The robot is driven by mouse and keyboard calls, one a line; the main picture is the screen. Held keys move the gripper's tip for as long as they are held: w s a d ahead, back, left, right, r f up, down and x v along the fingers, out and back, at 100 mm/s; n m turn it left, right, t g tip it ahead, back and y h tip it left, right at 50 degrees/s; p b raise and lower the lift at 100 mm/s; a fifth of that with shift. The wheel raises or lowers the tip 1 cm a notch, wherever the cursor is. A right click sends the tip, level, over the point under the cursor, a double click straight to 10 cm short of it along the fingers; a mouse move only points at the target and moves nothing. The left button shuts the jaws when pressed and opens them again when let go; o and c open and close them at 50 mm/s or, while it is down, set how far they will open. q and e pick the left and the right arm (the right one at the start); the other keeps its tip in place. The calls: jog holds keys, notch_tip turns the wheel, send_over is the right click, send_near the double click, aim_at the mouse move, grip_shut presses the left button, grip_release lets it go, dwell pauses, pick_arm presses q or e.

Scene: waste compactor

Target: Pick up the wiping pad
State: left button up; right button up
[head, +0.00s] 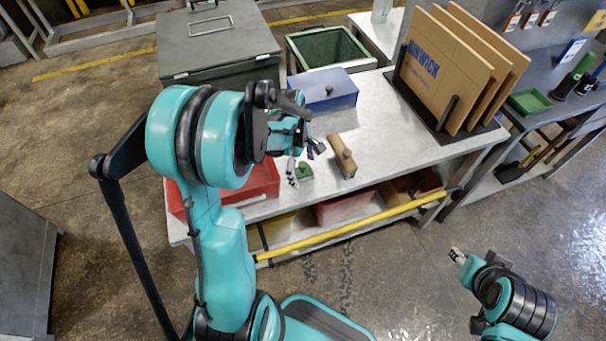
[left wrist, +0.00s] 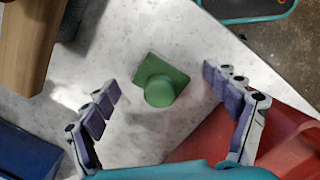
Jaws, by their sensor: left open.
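A small green pad with a round green knob on top (left wrist: 151,70), which looks like the wiping pad, lies on the grey worktop. It also shows in the head view (head: 305,171), near the table's front edge. My left gripper (left wrist: 160,80) is open, with its two purple-padded fingers on either side of the pad and apart from it. In the head view my left gripper (head: 303,162) is over the pad, partly hidden by its own arm. My right gripper (head: 457,256) is low at the right, over the floor; its fingers are too small to read.
A wooden block with a handle (head: 342,156) lies right of the pad. A red bin (head: 262,190) is close on the left, partly behind my arm. A blue box (head: 332,90) stands behind. Cardboard sheets (head: 440,70) stand in a rack at the back right. The worktop's middle is clear.

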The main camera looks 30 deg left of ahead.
aim_at(306, 167)
pick_arm(q)
jog(key=shift+r, duration=0.1)
jog(key=c, duration=1.2)
jog(key=shift+c, duration=0.2)
jog(key=shift+r+p, duration=0.35)
jog(key=shift+r, duration=0.1)
jog(key=r, duration=0.1)
jog(key=r+p, duration=0.1)
jog(key=d+r+p, duration=0.1)
jog(key=r, duration=0.1)
jog(key=shift+s, duration=0.25)
jog(key=s+d+r+p, duration=0.3)
jog(key=d+r, duration=0.3)
jog(key=d, duration=0.3)
jog(key=shift+s+d, duration=0.25)
jog(key=shift+s, duration=0.65)
